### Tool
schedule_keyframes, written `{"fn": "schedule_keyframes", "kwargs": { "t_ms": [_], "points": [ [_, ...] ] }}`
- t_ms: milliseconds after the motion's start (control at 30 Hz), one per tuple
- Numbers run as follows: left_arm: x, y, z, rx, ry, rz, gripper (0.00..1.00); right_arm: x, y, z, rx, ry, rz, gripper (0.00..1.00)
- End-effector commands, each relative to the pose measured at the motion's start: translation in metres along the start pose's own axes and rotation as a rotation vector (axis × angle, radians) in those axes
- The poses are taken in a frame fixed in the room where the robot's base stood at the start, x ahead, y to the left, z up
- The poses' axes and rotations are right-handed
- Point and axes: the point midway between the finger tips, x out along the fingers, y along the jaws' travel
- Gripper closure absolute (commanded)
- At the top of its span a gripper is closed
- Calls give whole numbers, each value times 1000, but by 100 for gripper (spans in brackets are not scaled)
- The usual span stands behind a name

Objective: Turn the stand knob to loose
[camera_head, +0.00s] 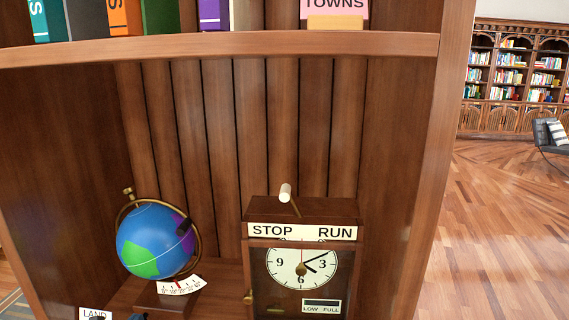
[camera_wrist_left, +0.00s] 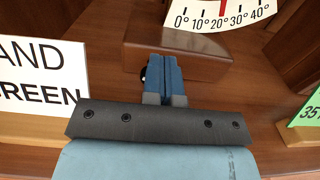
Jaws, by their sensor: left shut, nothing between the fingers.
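The globe (camera_head: 155,240) sits in a brass ring on a wooden stand (camera_head: 165,297) on the lower shelf. The stand's base also shows in the left wrist view (camera_wrist_left: 200,65). I cannot make out the stand knob or any loose marking; a small dark edge (camera_wrist_left: 143,75) shows just left of my fingers, mostly hidden by them. My left gripper (camera_wrist_left: 165,62) has its blue fingers shut and empty, with the tips at the front of the base; I cannot tell whether they touch. In the head view, only a bit of it shows at the bottom edge. My right gripper is not in view.
A white degree scale (camera_head: 182,286) with a red mark is at the stand. A sign (camera_head: 95,313) stands left of my gripper, and a green card (camera_wrist_left: 308,110) is at right. A clock (camera_head: 300,270) marked STOP and RUN stands right of the globe. A bookshelf (camera_head: 220,45) is above.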

Motion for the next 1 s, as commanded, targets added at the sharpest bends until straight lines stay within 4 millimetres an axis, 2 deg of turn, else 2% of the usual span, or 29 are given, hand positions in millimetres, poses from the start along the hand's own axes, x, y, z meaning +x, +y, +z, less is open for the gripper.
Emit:
{"fn": "schedule_keyframes", "kwargs": {
  "t_ms": [33, 400, 700, 833, 1000],
  "points": [
    [5, 11, 5, 10, -9, 22, 100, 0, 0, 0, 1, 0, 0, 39],
    [5, 13, 5, 12, -7, 23, 100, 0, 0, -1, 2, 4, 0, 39],
    [4, 12, 14, 14, -8, 23, 100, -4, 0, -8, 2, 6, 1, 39],
    [-5, 11, 14, 14, -9, 22, 100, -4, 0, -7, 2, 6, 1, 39],
    [-27, 8, 12, 11, -8, 17, 100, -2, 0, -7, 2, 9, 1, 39]
  ]
}}
